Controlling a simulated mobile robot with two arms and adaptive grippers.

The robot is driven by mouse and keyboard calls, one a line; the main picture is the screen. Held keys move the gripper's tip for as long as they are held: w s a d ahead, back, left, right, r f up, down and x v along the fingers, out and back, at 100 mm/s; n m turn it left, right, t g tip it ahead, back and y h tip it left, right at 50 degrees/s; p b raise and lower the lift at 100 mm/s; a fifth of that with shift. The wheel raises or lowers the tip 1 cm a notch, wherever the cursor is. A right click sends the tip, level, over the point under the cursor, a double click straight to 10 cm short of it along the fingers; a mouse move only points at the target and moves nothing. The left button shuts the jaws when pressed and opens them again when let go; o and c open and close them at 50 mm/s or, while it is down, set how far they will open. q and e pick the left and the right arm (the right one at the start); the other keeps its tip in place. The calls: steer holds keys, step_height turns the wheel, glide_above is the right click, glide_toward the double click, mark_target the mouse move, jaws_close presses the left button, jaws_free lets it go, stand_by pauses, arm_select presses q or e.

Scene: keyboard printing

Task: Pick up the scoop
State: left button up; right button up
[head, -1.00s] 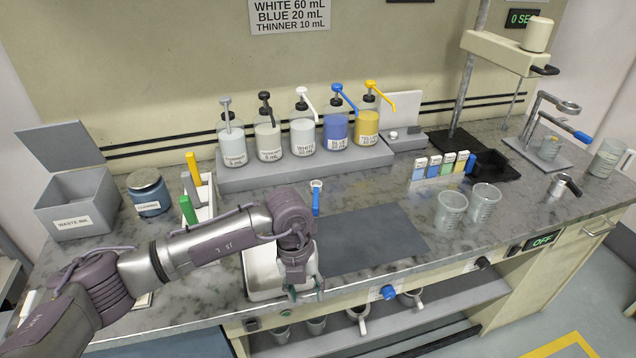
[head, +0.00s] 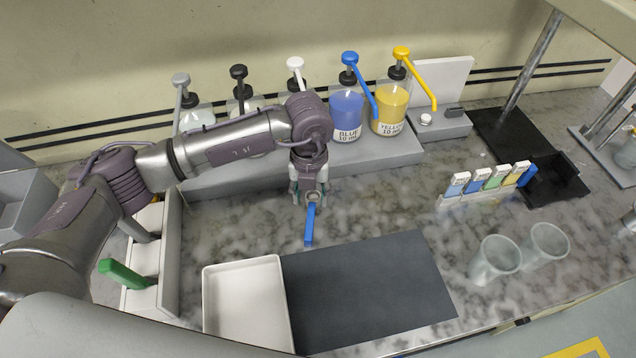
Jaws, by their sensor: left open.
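The scoop lies on the marble counter with its blue handle (head: 309,226) pointing toward the front and its small round metal bowl toward the back. My left gripper (head: 309,200) points down over the bowl end of the scoop, with its open fingers on either side of it. The bowl is partly hidden by the gripper, and I cannot tell whether the fingers touch it. My right gripper is not in view.
A row of pump bottles stands on a grey riser (head: 400,153) behind the gripper. A white tray (head: 240,300) and a dark mat (head: 365,290) lie in front. A grey holder with a green-handled tool (head: 122,273) is at left. Two clear cups (head: 495,258) stand at right.

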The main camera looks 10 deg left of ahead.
mark_target(311, 213)
arm_select(q)
steer(key=f, duration=0.1)
steer(key=f+p, duration=0.1)
steer(key=f, duration=0.1)
steer(key=shift+s, duration=0.35)
step_height(311, 213, down, 3)
steer(key=shift+r+p, duration=0.15)
steer(key=shift+p, duration=0.4)
steer(key=shift+w+f, duration=0.2)
steer(key=shift+f, duration=0.5)
jaws_close()
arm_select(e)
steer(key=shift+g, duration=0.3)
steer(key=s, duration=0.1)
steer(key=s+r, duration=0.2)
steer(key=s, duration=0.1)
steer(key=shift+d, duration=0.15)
